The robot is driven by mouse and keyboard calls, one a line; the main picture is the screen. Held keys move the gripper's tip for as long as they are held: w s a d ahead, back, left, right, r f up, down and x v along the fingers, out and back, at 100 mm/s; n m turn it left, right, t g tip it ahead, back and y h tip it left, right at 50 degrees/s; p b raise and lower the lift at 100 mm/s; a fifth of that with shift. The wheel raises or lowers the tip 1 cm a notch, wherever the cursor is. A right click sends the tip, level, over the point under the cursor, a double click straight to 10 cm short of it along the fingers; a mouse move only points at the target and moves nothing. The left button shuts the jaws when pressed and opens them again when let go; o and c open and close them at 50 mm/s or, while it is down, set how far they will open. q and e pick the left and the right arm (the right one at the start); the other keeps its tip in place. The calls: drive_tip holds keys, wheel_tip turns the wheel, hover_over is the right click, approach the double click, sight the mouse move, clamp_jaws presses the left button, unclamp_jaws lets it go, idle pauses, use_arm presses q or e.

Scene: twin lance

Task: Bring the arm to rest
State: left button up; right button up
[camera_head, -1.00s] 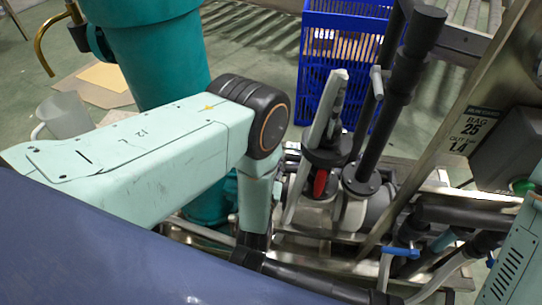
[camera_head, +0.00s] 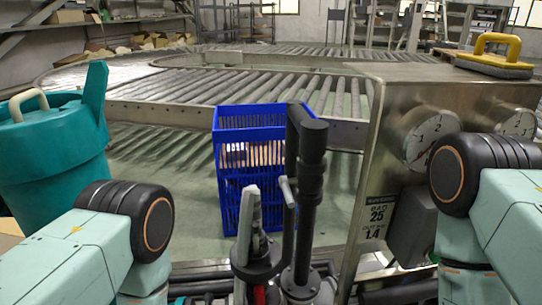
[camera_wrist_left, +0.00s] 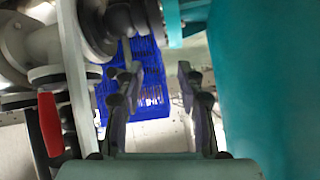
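My left arm comes in at the lower left of the head view, its elbow bent and its forearm running down out of frame. My left gripper (camera_wrist_left: 159,85) shows in the left wrist view with its two fingers apart and nothing between them. The blue crate (camera_wrist_left: 150,108) lies beyond the fingertips. My right arm shows at the right edge of the head view, also bent at a black joint. Its gripper is out of frame.
The teal tank (camera_head: 50,150) stands left and looms close beside the left gripper in the wrist view (camera_wrist_left: 262,90). Black pipes with a valve (camera_head: 305,190) rise in front of the blue crate (camera_head: 232,165). A red handle (camera_wrist_left: 50,124) and a steel gauge cabinet (camera_head: 400,100) are near.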

use_arm(q)
drive_tip(key=s+r+g+h, duration=0.25)
drive_tip(key=s+g, duration=0.85)
drive_tip(key=s, duration=1.5)
wheel_tip(320, 180, up, 12)
drive_tip(key=p, duration=1.2)
drive_tip(key=shift+w+n+t+y, duration=0.3)
drive_tip(key=shift+w+n+y, duration=0.05)
drive_tip(key=shift+w+n, duration=0.05)
drive_tip(key=shift+a, duration=0.1)
